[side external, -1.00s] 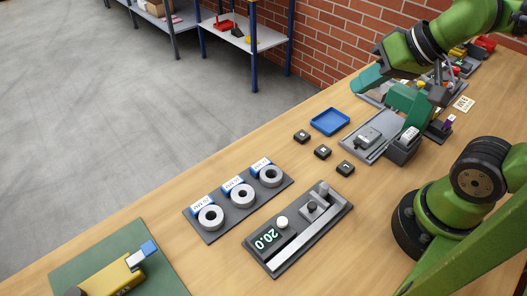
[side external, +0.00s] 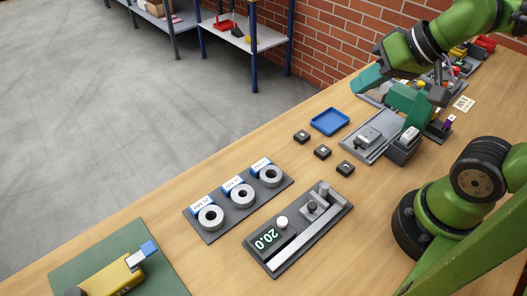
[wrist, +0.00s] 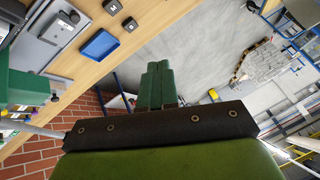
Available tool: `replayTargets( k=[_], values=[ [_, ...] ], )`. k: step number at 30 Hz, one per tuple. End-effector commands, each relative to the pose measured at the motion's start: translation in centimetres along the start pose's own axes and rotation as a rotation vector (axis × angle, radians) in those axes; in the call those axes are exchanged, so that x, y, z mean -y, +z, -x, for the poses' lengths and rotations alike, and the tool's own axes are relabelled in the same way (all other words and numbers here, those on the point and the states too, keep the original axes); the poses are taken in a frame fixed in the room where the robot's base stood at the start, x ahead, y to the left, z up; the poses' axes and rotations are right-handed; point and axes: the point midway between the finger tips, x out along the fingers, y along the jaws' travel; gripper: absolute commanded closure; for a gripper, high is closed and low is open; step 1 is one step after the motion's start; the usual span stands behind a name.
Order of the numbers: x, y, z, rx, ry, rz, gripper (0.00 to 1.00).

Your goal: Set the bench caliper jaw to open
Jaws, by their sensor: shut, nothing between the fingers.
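The bench caliper (side external: 298,229) lies on the wooden bench in the side external view, a dark grey base with a light metal beam. Its display reads 20.0, and a white round knob (side external: 281,222) sits beside the display. A sliding jaw block with a dark knob (side external: 312,207) is near its far end; I cannot tell how wide the jaw gap is. My gripper is at the upper right of the side external view, above the bench and well away from the caliper. In the wrist view my gripper (wrist: 159,68) has its green fingers together, with nothing between them.
A rack of three grey rings (side external: 213,232) with blue labels stands left of the caliper. Several black lettered blocks (side external: 322,152) and a blue tray (side external: 330,121) lie behind it. A grey fixture (side external: 372,140) is below my arm. A green mat (side external: 120,262) lies at front left.

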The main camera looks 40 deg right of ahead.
Motion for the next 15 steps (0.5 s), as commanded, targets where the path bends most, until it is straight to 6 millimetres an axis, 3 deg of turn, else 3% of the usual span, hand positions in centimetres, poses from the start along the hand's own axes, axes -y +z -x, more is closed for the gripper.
replayTargets(
  k=[1, 5, 9, 15],
  values=[
    [0.0, 0.0, 0.0, 0.000, 0.000, 0.000, 0.94],
    [0.8, 0.7, -0.6, 0.039, -0.013, 0.035, 0.74],
    [3.9, 2.6, -2.5, 0.183, -0.013, 0.117, 0.53],
    [8.1, 6.7, -4.2, 0.398, 0.162, -0.130, 0.52]
  ],
)
